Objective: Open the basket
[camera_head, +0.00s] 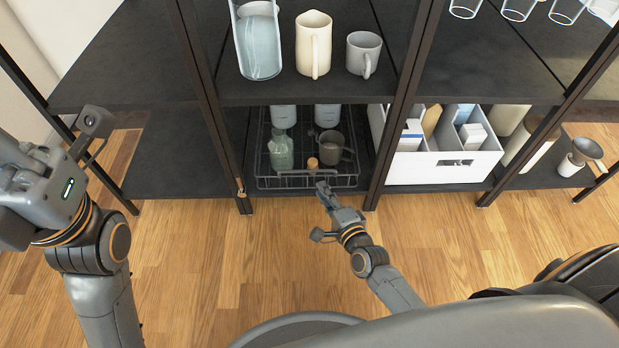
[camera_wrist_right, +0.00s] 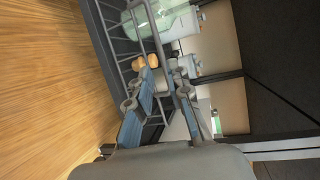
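The basket (camera_head: 278,182) is a dark wire basket on the lower shelf, in the middle bay of the rack. It holds a green glass bottle, white containers, a dark mug and a wooden-topped item. My right gripper (camera_head: 324,187) is at the basket's front rim, right of its middle. In the right wrist view, its two fingers (camera_wrist_right: 165,74) are apart, with the wire rim (camera_wrist_right: 160,45) close to their tips. I cannot tell whether the rim is touched.
A white divided box (camera_head: 440,168) stands on the shelf right of the basket. Dark rack posts (camera_head: 402,100) flank the bay. A pitcher (camera_head: 313,45) and a mug (camera_head: 363,54) stand on the shelf above. The wooden floor (camera_head: 240,260) in front is clear.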

